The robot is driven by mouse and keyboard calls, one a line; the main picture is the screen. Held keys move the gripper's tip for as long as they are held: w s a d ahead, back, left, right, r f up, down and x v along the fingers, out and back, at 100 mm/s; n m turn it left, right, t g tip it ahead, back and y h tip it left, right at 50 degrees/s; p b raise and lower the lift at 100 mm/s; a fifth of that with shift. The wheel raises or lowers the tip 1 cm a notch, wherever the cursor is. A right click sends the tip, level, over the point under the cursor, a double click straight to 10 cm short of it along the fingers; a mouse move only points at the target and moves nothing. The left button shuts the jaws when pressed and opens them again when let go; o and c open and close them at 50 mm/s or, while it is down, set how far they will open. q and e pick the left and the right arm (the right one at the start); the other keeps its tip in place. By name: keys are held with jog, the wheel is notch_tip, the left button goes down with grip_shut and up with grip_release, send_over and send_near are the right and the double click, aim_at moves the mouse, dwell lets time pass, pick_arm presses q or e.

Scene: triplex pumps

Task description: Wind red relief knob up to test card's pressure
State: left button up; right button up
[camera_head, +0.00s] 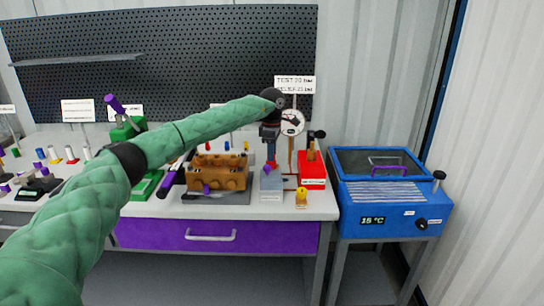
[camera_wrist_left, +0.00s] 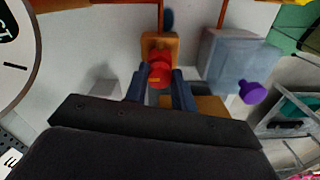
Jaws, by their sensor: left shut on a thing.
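The red relief knob (camera_wrist_left: 160,73) sits on an orange-brown block (camera_wrist_left: 150,46) in the left wrist view. My left gripper (camera_wrist_left: 160,84) is around the knob, with a dark finger on each side of it, shut on it. In the head view my left gripper (camera_head: 270,136) points down beside the gauge, and the knob shows as a small red spot below it. The white round gauge (camera_head: 292,122) is partly covered by my wrist. The test card (camera_head: 295,85) above it reads TEST 20 bar, with a second line that looks like RELIEF 21 bar. My right gripper is not in view.
A grey block (camera_head: 271,184) with a purple knob and a red box (camera_head: 312,172) stand near the bench's right end. A brown pump block (camera_head: 217,172) sits left of them. A blue bath (camera_head: 385,190) reading 15 °C stands at right.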

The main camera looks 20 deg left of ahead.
pick_arm(q)
jog(key=shift+a+m, duration=0.1)
jog(key=shift+m, duration=0.4)
jog(key=shift+r+m+b, duration=0.1)
jog(key=shift+m+b, duration=0.7)
jog(key=shift+m, duration=1.6)
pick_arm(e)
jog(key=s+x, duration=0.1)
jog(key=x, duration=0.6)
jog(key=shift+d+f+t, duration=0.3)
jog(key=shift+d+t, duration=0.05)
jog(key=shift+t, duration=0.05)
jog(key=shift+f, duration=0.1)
pick_arm(q)
jog(key=o, duration=1)
